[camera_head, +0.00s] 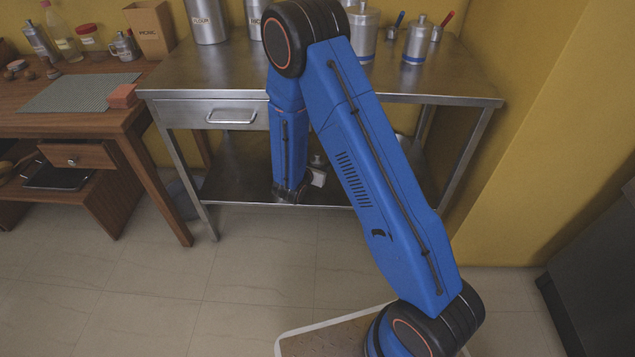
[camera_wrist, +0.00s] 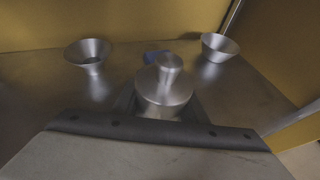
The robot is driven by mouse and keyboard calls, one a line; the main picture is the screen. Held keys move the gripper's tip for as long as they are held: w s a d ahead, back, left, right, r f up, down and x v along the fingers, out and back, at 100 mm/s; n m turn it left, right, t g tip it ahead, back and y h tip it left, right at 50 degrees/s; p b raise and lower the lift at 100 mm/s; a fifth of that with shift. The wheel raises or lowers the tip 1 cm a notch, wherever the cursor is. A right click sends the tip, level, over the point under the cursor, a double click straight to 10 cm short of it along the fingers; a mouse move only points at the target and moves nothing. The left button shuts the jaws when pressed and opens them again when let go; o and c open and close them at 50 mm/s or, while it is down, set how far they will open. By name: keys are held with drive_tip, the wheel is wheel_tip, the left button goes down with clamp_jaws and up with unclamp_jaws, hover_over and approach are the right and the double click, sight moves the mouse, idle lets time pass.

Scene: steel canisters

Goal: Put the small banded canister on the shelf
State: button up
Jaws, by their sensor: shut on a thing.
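A small steel canister with a round knobbed lid (camera_wrist: 165,88) is between the dark fingers of my gripper (camera_wrist: 160,104) in the wrist view. My gripper is shut on it. Its lower side is hidden, so I cannot see a band on it. In the head view my arm reaches down to the lower steel shelf (camera_head: 245,185) under the steel table, and a small part of the canister (camera_head: 317,161) shows beside my wrist. I cannot tell whether its base touches the shelf.
Two flared steel bowls (camera_wrist: 88,55) (camera_wrist: 219,46) stand behind the canister, left and right, with a small blue thing (camera_wrist: 156,57) between them. On the tabletop (camera_head: 455,85) above stand blue-banded canisters (camera_head: 416,42) and larger ones. A wooden bench (camera_head: 90,120) is left.

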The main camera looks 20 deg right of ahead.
drive_tip(key=shift+f, duration=4.45)
drive_tip(key=shift+f, duration=0.1)
drive_tip(key=o, duration=1.1)
drive_tip(key=shift+c, duration=0.2)
